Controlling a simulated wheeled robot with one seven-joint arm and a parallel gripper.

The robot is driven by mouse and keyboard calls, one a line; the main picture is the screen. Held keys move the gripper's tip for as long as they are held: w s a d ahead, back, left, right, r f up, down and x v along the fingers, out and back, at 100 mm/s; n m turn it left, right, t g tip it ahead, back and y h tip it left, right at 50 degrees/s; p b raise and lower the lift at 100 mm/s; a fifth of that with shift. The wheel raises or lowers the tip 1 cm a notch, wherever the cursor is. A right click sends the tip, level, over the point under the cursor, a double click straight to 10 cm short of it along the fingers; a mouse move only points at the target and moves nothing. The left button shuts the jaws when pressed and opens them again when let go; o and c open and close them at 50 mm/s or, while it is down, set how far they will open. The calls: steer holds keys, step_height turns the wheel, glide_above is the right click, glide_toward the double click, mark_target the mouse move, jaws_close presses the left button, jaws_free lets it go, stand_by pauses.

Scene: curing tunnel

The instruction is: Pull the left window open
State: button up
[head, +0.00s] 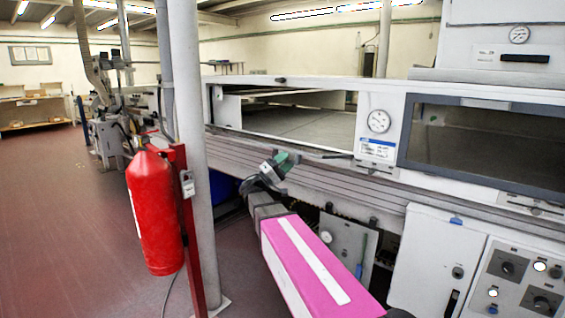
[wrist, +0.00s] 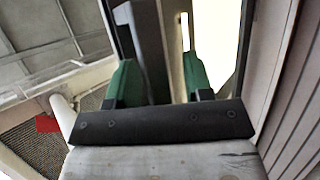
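The left window (head: 290,118) is a long, white-framed opening in the tunnel's front, and a flat grey surface shows inside it. I cannot tell whether clear glass fills it. My gripper (head: 283,160) is at its lower edge, near the middle, with green fingers. In the wrist view my gripper (wrist: 160,82) has its two green fingers apart, with a grey bar (wrist: 150,45) running between them. The bar looks close to the left finger, with a gap toward the right one. I cannot tell whether either finger touches it. The gripper hides part of the window's lower edge.
The right window (head: 485,145) is dark glass and looks closed. A gauge (head: 379,121) sits between the windows. A grey post (head: 190,130) and a red fire extinguisher (head: 156,212) stand left of my arm. Open floor (head: 60,220) lies at the far left.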

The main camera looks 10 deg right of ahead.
steer(key=v, duration=1.1)
steer(key=shift+d+r, duration=0.1)
steer(key=s+d+f+n+g+y, duration=0.15)
steer(key=s+d+f+y, duration=0.3)
steer(key=f, duration=0.55)
steer(key=s+d+f+n+g+y, duration=0.1)
steer(key=s+d+f+g+y, duration=0.15)
steer(key=d+f+y, duration=0.5)
steer(key=s+a+f+y, duration=0.4)
steer(key=s+f+y, duration=0.1)
steer(key=f, duration=0.3)
steer(key=s+a+f+m+y, duration=0.1)
steer(key=s+a+f+y, duration=0.3)
steer(key=s+f+y, duration=0.2)
steer(key=shift+a+f+y, duration=0.2)
steer(key=shift+f+y, duration=0.65)
steer(key=shift+y, duration=0.05)
